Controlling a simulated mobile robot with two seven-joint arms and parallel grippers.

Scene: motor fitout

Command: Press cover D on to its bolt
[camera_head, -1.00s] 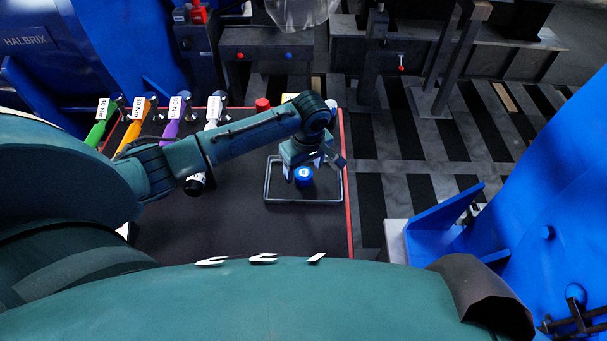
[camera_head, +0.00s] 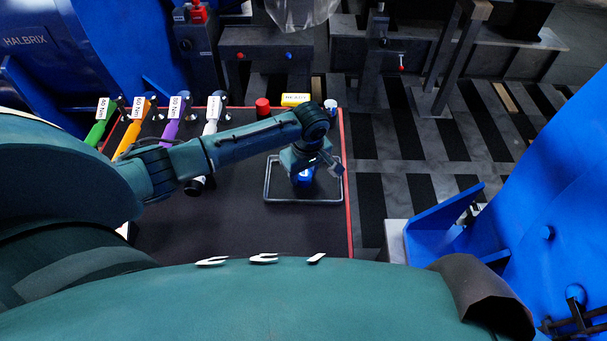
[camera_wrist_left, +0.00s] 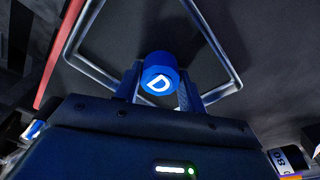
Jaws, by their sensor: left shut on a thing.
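Cover D (camera_wrist_left: 159,75) is a blue cap with a white letter D on its top. It sits between the fingers of my left gripper (camera_wrist_left: 158,88), which is shut on it. In the head view the left gripper (camera_head: 304,174) is over the grey wire-framed tray (camera_head: 268,180), and the cover (camera_head: 306,176) shows only in part below it. I cannot tell whether the cover touches the tray floor. No bolt can be made out with certainty. My right gripper is not in view.
Torque wrenches with green (camera_head: 96,133), orange (camera_head: 134,131), purple (camera_head: 171,129) and white handles (camera_head: 211,125) lie along the mat's back. Blue machinery (camera_head: 545,220) rises at right.

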